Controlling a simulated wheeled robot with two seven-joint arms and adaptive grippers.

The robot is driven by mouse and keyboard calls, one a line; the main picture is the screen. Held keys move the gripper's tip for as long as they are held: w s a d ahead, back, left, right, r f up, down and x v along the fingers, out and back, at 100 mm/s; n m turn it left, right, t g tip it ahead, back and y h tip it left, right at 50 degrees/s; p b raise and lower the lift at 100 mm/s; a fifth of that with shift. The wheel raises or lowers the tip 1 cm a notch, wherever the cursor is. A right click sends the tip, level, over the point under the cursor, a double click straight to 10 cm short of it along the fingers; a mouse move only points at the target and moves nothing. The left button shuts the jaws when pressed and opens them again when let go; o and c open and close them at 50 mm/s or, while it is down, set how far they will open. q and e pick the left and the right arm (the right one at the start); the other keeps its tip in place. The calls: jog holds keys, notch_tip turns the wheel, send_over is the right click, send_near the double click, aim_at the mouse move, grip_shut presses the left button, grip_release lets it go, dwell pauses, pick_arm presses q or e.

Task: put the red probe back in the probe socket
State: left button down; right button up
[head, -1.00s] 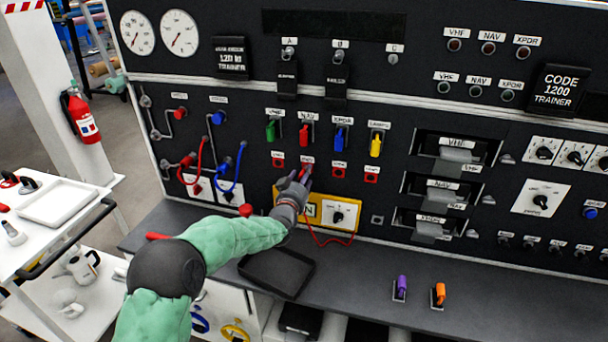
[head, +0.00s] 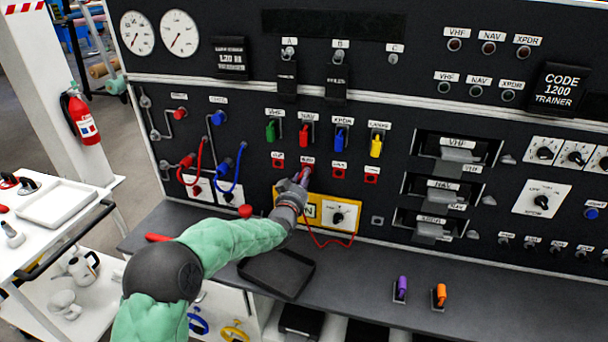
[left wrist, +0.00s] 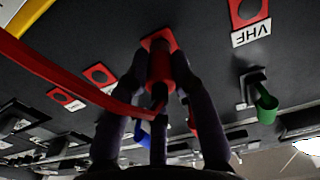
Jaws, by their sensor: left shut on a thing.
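My left gripper (head: 302,178) is shut on the red probe (left wrist: 160,72) in front of the black panel. In the left wrist view the fingers close around the probe, and its far end is at a red square (left wrist: 157,36) on the panel. I cannot tell whether it touches or enters it. In the head view the gripper mostly hides the probe. A red cable (head: 318,243) runs from near the gripper to the yellow meter unit (head: 361,200). No opening that I can identify as the probe socket shows clearly. My right gripper is not in view.
Other red squares (head: 371,177) sit on the panel below coloured switches (head: 376,146). Red and blue cables (head: 240,168) loop out at the left. A black tray (head: 276,270), a purple handle (head: 402,284) and an orange one (head: 440,292) are on the grey bench (head: 350,272).

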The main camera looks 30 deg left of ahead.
pick_arm(q)
jog(key=shift+s, duration=0.25)
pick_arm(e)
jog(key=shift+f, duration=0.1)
pick_arm(q)
jog(key=shift+s+d, duration=0.1)
jog(key=shift+s, duration=0.05)
jog(key=v, duration=0.3)
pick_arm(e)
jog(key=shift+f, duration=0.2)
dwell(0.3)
